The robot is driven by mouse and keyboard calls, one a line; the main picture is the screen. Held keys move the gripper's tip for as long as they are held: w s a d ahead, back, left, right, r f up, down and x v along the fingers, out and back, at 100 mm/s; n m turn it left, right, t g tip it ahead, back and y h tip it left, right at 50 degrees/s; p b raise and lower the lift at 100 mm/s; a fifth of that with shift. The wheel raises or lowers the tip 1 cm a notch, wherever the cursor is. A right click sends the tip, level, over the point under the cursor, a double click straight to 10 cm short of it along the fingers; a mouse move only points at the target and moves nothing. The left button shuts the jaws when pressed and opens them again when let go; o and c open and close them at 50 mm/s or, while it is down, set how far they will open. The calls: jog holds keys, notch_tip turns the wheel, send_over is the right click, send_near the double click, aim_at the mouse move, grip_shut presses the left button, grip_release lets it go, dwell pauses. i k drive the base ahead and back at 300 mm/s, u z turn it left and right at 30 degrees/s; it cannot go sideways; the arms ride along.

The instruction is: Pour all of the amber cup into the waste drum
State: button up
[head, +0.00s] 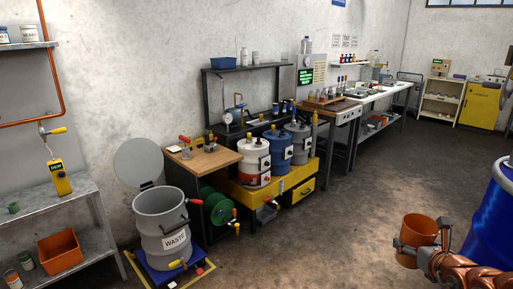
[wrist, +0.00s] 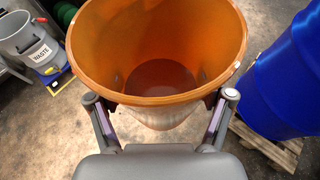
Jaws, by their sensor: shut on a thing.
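The amber cup (head: 418,230) is at the lower right of the head view, upright or nearly so. It fills the upper middle of the wrist view (wrist: 105,50), where a small pool of liquid shows at its bottom. My gripper (wrist: 160,105) is shut on the cup, one finger on each side of its wall. The grey waste drum (head: 162,222), marked WASTE, stands at the lower left of the head view with its round lid raised behind it. It also shows at the upper left of the wrist view (wrist: 28,45). The cup is well apart from the drum.
A large blue drum (head: 490,215) stands close on the right, on a wooden pallet (wrist: 270,145). A metal shelf (head: 85,215) stands left of the waste drum. A green hose reel (head: 217,208) is right of it. The floor between cup and drum is clear.

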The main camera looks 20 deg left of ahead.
aim_at(161, 214)
jog(key=u, duration=1)
jog(key=i, duration=0.6)
jog(key=u, duration=1.1)
jog(key=i, duration=0.7)
jog(key=u, duration=0.45)
jog(key=i, duration=2.05)
jog(key=z, duration=0.35)
